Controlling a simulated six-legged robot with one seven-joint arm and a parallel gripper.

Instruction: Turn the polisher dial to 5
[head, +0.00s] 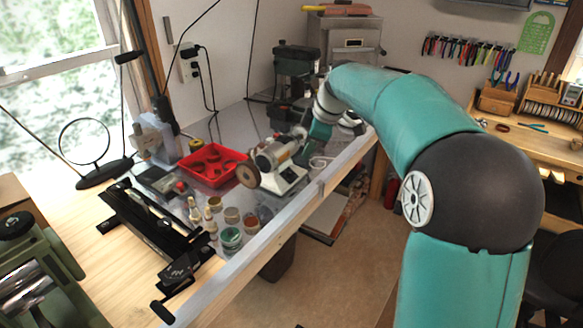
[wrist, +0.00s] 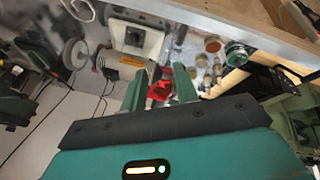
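The polisher (head: 278,166) stands on the metal bench top, with a light base and a brown wheel at its left end. In the wrist view, its white base (wrist: 121,42) carries a dark square plate with a dial (wrist: 135,37). The dial's number and pointer are too small to read. My gripper (wrist: 160,76) is open, its two green fingers apart with nothing held between them. The dial lies beyond the fingertips, up and left of them in the wrist view, apart from them. In the head view my gripper is at the polisher's right side, partly hidden.
A red tray (head: 240,158) lies left of the polisher. Several small jars (head: 231,237) stand near the bench's front edge. A green drill press (head: 296,68) stands behind. A black rail tool (head: 150,225) lies at the left. Open floor is in front of the bench.

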